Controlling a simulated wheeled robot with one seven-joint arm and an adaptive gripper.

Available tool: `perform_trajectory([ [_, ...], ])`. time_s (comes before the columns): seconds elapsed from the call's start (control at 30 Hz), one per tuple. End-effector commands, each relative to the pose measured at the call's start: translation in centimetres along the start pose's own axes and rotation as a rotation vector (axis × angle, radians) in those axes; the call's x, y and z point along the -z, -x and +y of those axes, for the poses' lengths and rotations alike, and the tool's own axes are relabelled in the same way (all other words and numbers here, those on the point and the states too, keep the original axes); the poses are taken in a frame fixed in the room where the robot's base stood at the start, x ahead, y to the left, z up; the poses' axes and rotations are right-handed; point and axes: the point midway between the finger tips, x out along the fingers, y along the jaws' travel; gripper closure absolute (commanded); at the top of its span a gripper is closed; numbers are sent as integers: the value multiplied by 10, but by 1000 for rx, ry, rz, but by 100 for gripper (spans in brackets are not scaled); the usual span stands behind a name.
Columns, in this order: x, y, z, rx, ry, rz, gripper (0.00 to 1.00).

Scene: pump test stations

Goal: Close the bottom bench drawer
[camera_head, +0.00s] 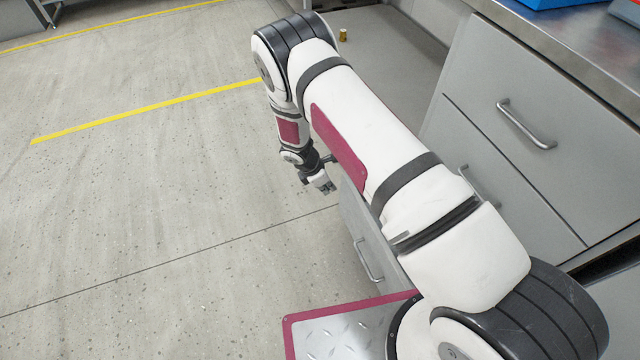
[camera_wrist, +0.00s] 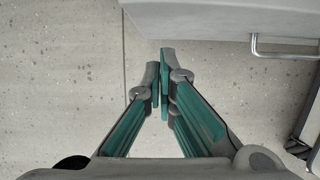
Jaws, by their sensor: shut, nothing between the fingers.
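The bottom bench drawer (camera_head: 352,222) is grey with a bar handle (camera_head: 368,260). In the head view its front stands out from the cabinet, so the drawer is open; my arm hides its inside and most of its top edge. My gripper (camera_head: 324,185) is low, beside the far end of this drawer front, on the floor side. In the wrist view my gripper (camera_wrist: 163,62) has its fingers together and empty, over the floor. The drawer front (camera_wrist: 225,20) and its handle (camera_wrist: 285,54) fill the upper right there. Contact with the drawer cannot be told.
The upper drawers (camera_head: 555,160) look flush with the cabinet. The steel worktop (camera_head: 580,50) carries a blue item (camera_head: 545,3). A small gold object (camera_head: 343,35) stands behind my arm on a grey surface. The floor (camera_head: 150,210) on the left is clear, with yellow lines.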

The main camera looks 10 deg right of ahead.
Motion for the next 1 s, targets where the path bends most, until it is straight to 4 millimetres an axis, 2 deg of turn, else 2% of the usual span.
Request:
perform_trajectory([
  [0.03,-10,-2,1,-1,-6,-2,100],
  [0.2,-24,-7,1,-2,-4,0,100],
  [0.77,-32,-9,1,-2,-3,-1,100],
  [0.87,-38,-12,1,-1,-3,-1,100],
  [1.0,-57,-20,1,0,-7,-2,100],
])
